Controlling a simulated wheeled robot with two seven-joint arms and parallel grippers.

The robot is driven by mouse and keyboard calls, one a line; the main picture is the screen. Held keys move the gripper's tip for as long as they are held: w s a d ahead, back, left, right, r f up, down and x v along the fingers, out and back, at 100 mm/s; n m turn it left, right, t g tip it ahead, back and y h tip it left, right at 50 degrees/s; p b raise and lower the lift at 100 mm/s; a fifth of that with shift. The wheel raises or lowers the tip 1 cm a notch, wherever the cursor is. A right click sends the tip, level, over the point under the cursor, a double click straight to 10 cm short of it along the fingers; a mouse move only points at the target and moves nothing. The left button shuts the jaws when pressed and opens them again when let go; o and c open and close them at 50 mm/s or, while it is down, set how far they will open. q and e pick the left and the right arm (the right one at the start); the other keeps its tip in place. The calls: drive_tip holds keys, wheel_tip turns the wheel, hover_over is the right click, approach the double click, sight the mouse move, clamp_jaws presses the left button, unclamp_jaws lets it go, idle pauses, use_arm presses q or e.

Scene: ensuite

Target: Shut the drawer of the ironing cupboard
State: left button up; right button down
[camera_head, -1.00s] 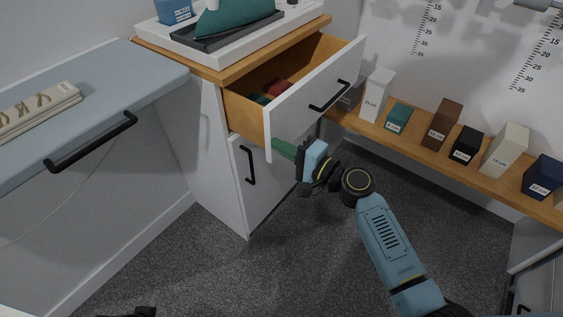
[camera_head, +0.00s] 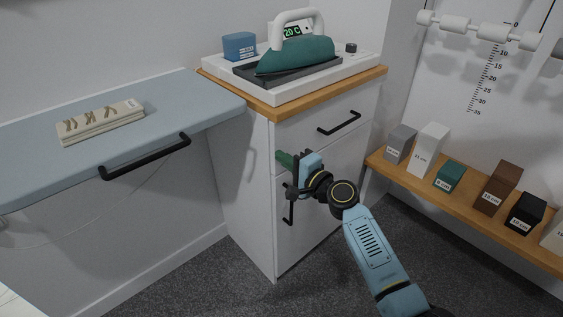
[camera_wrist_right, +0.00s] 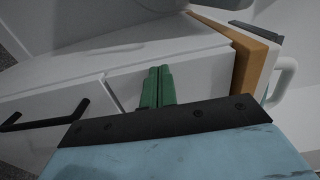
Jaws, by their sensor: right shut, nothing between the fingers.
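The ironing cupboard (camera_head: 240,175) is white with a wooden top. Its upper drawer (camera_head: 300,130) has a black bar handle (camera_head: 339,123), and the drawer front sits flush with the cupboard, closed as far as I can see. The drawer front also shows in the right wrist view (camera_wrist_right: 200,75). My right gripper (camera_head: 281,158) has green fingers, shut and empty, at the left part of the cupboard front near the drawer's lower edge. The wrist view shows the fingers (camera_wrist_right: 157,84) pressed together at the front; I cannot tell whether they touch it. My left gripper is not in view.
An iron (camera_head: 296,55) on its base and a blue box (camera_head: 239,46) stand on the cupboard top. A grey-blue board (camera_head: 170,100) with a black handle is at the left. A low wooden shelf (camera_head: 460,205) with labelled blocks runs along the right. Dark carpet lies below.

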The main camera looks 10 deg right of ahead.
drive_tip(key=shift+w+a+r, duration=0.1)
drive_tip(key=shift+a+r, duration=0.05)
drive_tip(key=shift+r, duration=0.15)
